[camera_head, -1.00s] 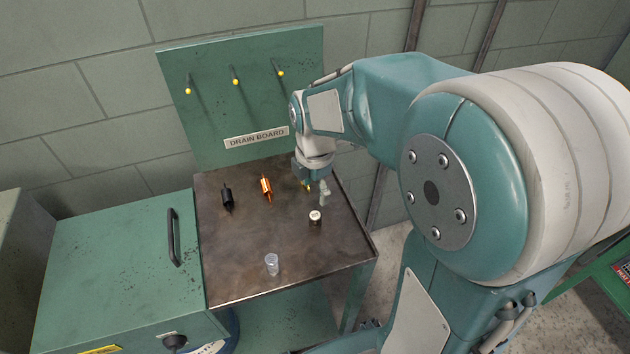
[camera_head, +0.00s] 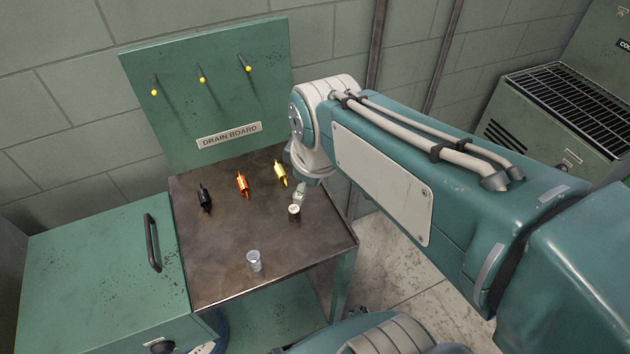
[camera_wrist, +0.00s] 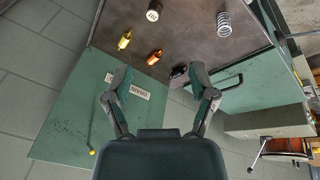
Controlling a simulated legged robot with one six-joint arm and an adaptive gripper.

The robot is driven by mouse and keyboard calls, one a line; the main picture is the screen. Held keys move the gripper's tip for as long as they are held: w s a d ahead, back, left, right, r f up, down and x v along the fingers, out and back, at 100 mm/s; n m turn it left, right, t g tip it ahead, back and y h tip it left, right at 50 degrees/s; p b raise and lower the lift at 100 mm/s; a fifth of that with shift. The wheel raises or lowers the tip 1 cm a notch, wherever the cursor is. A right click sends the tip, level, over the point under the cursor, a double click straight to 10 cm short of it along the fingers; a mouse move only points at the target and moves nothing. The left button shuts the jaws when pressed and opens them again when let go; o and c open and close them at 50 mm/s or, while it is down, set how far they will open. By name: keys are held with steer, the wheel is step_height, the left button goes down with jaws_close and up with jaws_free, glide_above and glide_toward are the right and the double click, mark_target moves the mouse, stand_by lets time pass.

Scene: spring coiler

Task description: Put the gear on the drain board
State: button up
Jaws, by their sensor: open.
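The green drain board (camera_head: 215,95) stands upright at the table's back, with three yellow-tipped pegs and a white label; it also shows in the wrist view (camera_wrist: 75,125). I see no plainly toothed gear. A small dark cylinder with a pale marked top (camera_head: 294,213) stands on the table; it shows at the top of the wrist view (camera_wrist: 153,11). My gripper (camera_head: 300,194) is low over the table's right side, beside or above this cylinder in the head view. In the wrist view my gripper (camera_wrist: 160,88) is open and empty, its fingers wide apart.
Black (camera_head: 204,198), orange (camera_head: 242,184) and yellow (camera_head: 280,173) spindle-like pieces lie on the brown table (camera_head: 215,275). A clear coil-like piece (camera_head: 254,261) stands near the front. A green cabinet (camera_head: 90,265) with a handle adjoins the left. The table's middle is clear.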

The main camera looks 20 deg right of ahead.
steer(key=shift+s+r+m+t, duration=0.35)
steer(key=shift+s+m, duration=0.6)
steer(key=shift+m, duration=0.4)
steer(key=shift+s+r+m+t, duration=0.2)
steer(key=shift+s+m+t, duration=0.1)
steer(key=shift+s+m, duration=0.8)
steer(key=shift+s+r+m+t, duration=0.35)
steer(key=shift+s+m, duration=0.4)
steer(key=shift+m, duration=0.8)
